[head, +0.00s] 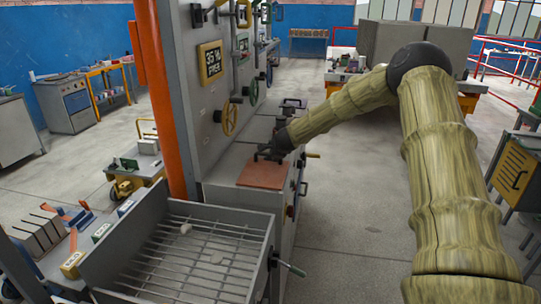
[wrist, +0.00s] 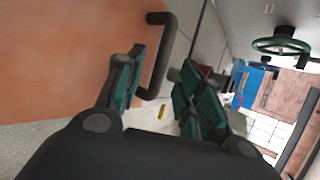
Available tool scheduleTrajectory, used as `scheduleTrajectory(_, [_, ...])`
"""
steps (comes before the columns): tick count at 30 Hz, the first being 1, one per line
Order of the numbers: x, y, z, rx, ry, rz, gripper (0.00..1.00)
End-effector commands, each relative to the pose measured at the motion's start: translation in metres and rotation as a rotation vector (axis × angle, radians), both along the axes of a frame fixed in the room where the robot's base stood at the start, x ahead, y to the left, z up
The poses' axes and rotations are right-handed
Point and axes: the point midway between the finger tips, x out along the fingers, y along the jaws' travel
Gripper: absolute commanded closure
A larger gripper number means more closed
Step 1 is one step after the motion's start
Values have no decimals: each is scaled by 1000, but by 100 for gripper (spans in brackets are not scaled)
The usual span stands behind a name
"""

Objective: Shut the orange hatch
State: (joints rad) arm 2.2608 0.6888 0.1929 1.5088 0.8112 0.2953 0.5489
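The orange hatch (head: 262,175) shows in the head view as a flat panel on top of the grey cabinet, lying level or nearly so. I cannot tell whether it is fully closed. In the wrist view the hatch (wrist: 65,60) fills the upper left. Its dark bar handle (wrist: 162,58) stands at its right edge. My gripper (wrist: 160,75) is open, with one finger on each side of the handle's lower part. I cannot tell whether either finger touches it. In the head view my gripper (head: 268,153) is at the hatch's far edge, and the handle is hidden there.
An open grey tray with a grate (head: 190,265) stands in front. The floor (head: 350,200) to the right is clear under my arm.

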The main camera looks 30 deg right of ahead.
Motion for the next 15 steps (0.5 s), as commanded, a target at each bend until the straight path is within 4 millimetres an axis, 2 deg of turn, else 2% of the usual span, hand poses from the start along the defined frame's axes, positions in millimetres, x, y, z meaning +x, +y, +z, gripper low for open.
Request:
scheduleTrajectory(9, [-28,7,24,0,0,1,63])
scheduleTrajectory(15, [-40,10,33,2,0,1,63])
